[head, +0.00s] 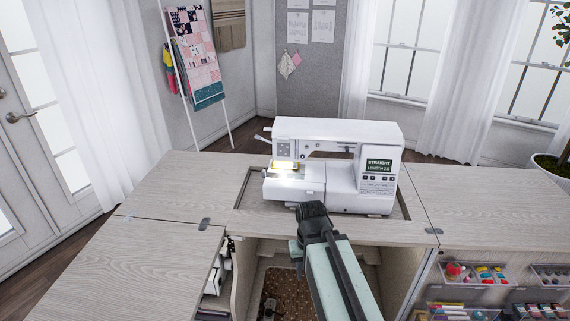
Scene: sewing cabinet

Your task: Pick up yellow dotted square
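A small yellow patch (284,165) shows at the needle area of the white sewing machine (335,140), on the left side of its bed. It is beside a bright lamp glow, and it is too small to tell whether it has dots. My gripper (312,208) is dark and sits at the front edge of the machine's bed, to the right of and nearer than the yellow patch. It is apart from the patch. Its fingers are seen from behind, so I cannot tell whether they are open or what is between them.
The machine sits in a recess of the wooden cabinet top (180,190). The top is clear on the left and right (500,215). Below my arm is an open compartment. Clear trays of sewing supplies (475,273) hang at the lower right. A quilt rack (195,60) stands behind.

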